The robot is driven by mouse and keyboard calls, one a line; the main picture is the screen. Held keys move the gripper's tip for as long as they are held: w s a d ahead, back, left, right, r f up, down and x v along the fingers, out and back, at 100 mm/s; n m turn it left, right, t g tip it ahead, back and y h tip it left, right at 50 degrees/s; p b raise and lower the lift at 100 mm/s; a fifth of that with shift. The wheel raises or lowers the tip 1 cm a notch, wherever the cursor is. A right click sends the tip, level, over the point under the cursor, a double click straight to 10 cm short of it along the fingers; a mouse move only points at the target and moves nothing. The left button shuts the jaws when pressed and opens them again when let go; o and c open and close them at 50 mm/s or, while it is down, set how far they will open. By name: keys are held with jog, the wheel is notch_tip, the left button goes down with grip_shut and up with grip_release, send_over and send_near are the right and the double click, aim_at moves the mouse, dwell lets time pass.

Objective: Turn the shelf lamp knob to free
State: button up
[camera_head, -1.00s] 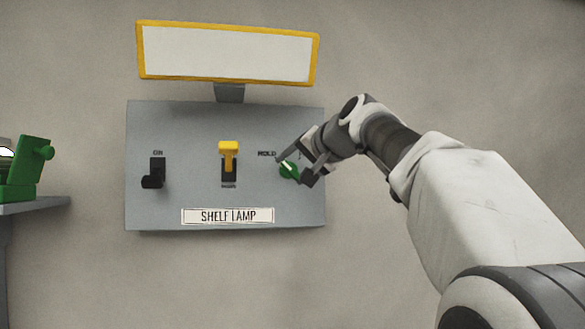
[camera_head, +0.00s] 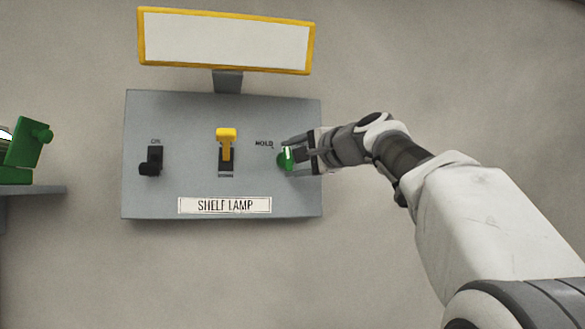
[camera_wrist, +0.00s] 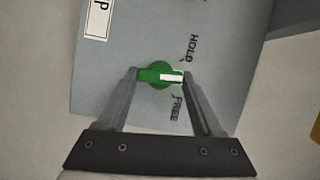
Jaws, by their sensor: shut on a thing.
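The green knob (camera_head: 282,159) sits at the right side of the grey shelf lamp panel (camera_head: 190,115), beside the word HOLD. My gripper (camera_head: 291,156) reaches in from the right and is shut on the knob, one finger on each side. In the wrist view the knob (camera_wrist: 150,75) sits between the two fingertips (camera_wrist: 162,75). Its white pointer (camera_wrist: 172,77) points right, between the labels HOLD (camera_wrist: 191,48) and FREE (camera_wrist: 178,108). In the head view my gripper hides the FREE label.
The panel also carries a black switch (camera_head: 151,160) and a yellow-handled lever (camera_head: 226,143), left of the knob. A yellow-framed white lamp panel (camera_head: 225,40) stands above. A green object (camera_head: 25,150) rests on a shelf (camera_head: 40,190) at far left.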

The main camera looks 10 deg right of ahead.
jog(key=m+t+b, duration=0.1)
jog(key=m+b, duration=0.1)
jog(key=f+m+t+b, duration=0.1)
jog(key=m+b, duration=0.1)
jog(key=m, duration=0.1)
jog(key=m+t+b, duration=0.1)
jog(key=m, duration=0.2)
jog(key=m+b, duration=0.1)
jog(key=m, duration=0.1)
jog(key=shift+a+m+t+b, duration=0.15)
jog(key=shift+m+t+b, duration=0.25)
jog(key=shift+r+m+h, duration=0.1)
jog(key=shift+m+h, duration=0.2)
jog(key=shift+h, duration=0.1)
jog(key=o, duration=1.4)
jog(key=shift+c, duration=0.2)
jog(key=shift+s, duration=0.2)
